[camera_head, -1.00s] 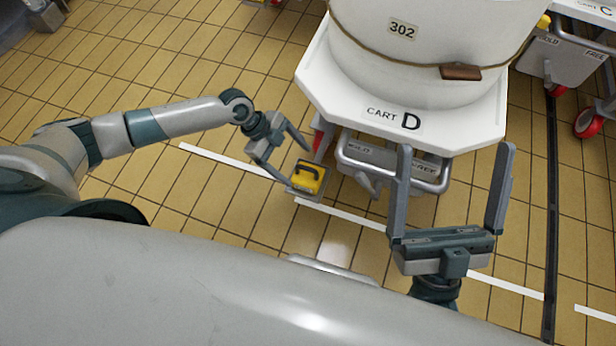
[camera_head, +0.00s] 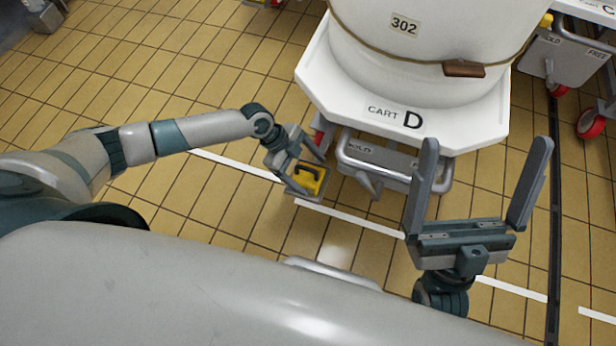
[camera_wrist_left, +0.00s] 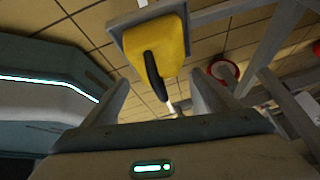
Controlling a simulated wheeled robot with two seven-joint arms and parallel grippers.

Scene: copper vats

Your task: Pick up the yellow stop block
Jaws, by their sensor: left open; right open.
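The yellow stop block (camera_head: 311,180) with a black handle sits on a small grey plate (camera_head: 294,193) low in front of cart D (camera_head: 396,118). In the left wrist view the block (camera_wrist_left: 168,36) is ahead of the fingers, its black handle (camera_wrist_left: 156,77) pointing toward the gap between them. My left gripper (camera_head: 309,171) is open, its fingers close to the block in the head view. In the wrist view no finger touches the handle. My right gripper (camera_head: 482,160) is open and empty, fingers pointing up in the picture, in front of the cart's right side.
Cart D carries a large cream vat (camera_head: 430,60) labelled 302. A grey pedal bar (camera_head: 390,178) hangs under its front edge. A white line (camera_head: 350,217) crosses the tiled floor. Another cart's grey pedal plate (camera_head: 566,62) and red wheel (camera_head: 590,123) are at the right.

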